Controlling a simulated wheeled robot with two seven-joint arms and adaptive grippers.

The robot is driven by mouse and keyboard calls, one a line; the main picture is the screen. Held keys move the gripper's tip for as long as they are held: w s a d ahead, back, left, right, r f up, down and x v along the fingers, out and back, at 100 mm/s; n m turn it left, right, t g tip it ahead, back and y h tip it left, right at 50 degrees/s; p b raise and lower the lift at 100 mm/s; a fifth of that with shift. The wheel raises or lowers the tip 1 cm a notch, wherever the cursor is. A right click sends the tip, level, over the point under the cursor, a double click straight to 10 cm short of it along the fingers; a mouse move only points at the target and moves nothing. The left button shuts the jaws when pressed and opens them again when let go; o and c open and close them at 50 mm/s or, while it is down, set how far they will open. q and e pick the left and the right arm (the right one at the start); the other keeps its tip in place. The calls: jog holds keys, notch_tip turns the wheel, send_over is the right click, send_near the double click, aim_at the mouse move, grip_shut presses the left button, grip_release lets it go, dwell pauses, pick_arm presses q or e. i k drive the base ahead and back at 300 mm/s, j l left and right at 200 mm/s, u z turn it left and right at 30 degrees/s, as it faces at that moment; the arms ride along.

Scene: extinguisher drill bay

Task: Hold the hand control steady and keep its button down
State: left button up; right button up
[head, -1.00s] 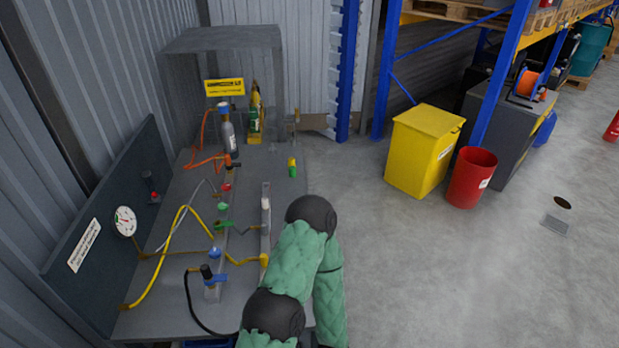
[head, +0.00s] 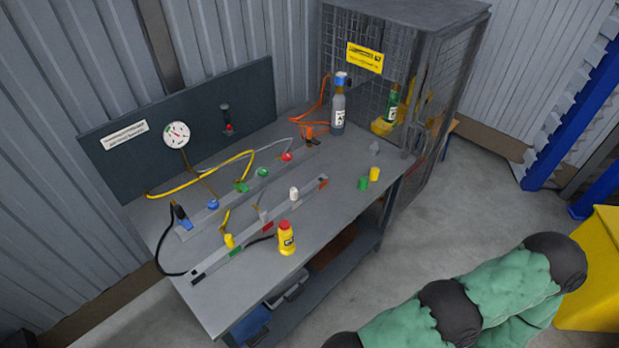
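I cannot tell for sure which item is the hand control. A black upright piece with a blue part (head: 182,217) stands at the left end of the workbench (head: 330,215), with a black cable looping from it. A small black fitting with a red tip (head: 227,122) is on the dark back panel (head: 200,150). No button state can be made out on either. One of my arms, in a green sleeve with black joints, crosses the lower right, apart from the bench. Neither gripper shows.
A yellow bin (head: 592,280) is at right.

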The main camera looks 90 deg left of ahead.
aim_at(284, 224)
jog(key=i+u, duration=0.15)
jog(key=u, duration=0.25)
jog(key=i+l+u, duration=0.1)
jog(key=u, duration=0.3)
jog(key=i+l+u, duration=0.15)
jog(key=u, duration=0.25)
jog(key=i+l+u, duration=0.2)
jog(key=u, duration=0.25)
